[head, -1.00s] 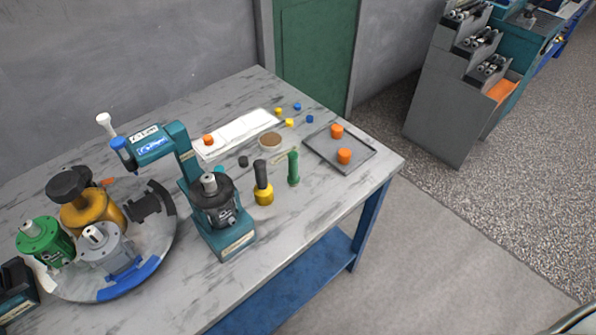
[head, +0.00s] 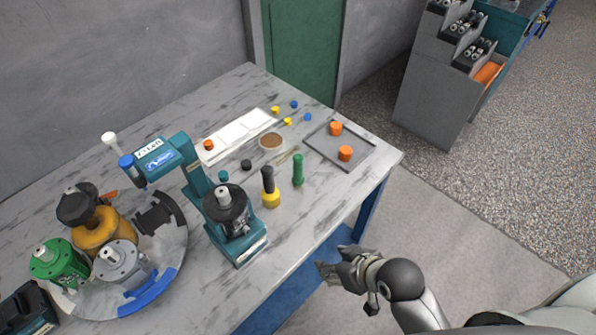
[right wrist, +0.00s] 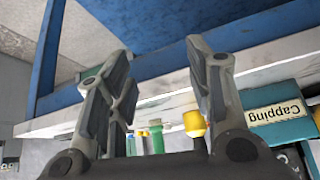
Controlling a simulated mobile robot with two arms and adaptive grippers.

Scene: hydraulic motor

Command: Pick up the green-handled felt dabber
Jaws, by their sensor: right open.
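The green-handled felt dabber (head: 298,170) stands upright on the marble-patterned table (head: 330,205), near its front right edge. Its green handle (right wrist: 156,140) also shows in the right wrist view, beyond and between the fingers. My left gripper is not in view.
A yellow-based, black-handled tool (head: 270,190) stands just left of the dabber. A teal press (head: 237,240) stands further left. A grey tray (head: 352,163) with orange caps lies to the right. A blue table leg and lower shelf (head: 290,285) are near my right gripper.

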